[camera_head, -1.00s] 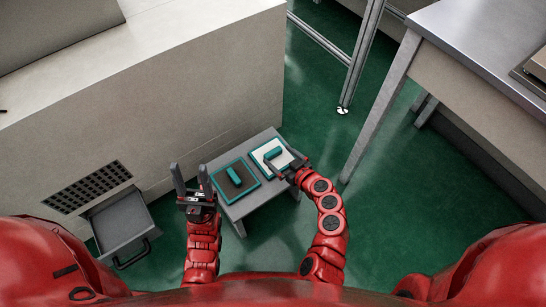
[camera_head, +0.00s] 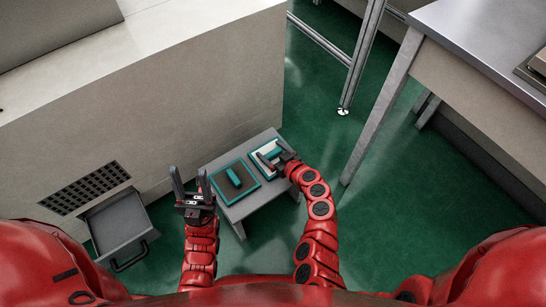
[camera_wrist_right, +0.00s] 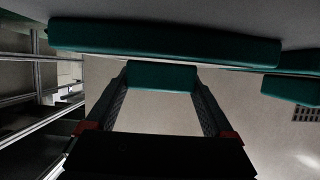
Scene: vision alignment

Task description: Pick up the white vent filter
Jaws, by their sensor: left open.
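The white vent filter (camera_head: 258,160) has a teal frame and a teal handle. It lies flat on the small grey table (camera_head: 258,203), at the right of a dark filter. My right gripper (camera_head: 272,156) is at its handle and hides part of it. In the right wrist view, its frame (camera_wrist_right: 165,42) runs along the top, and the handle (camera_wrist_right: 162,76) sits between the two fingertips of my right gripper (camera_wrist_right: 162,82). Whether the fingers press on the handle cannot be told. My left gripper (camera_head: 190,188) is open and empty, to the left of the small table.
The dark filter (camera_head: 247,189) with a teal frame and handle lies on the small table. A beige cabinet (camera_head: 180,110) with a vent grille (camera_head: 85,188) stands behind. A grey tray (camera_head: 122,222) is at the lower left. A steel-topped bench (camera_head: 480,40) is at the right.

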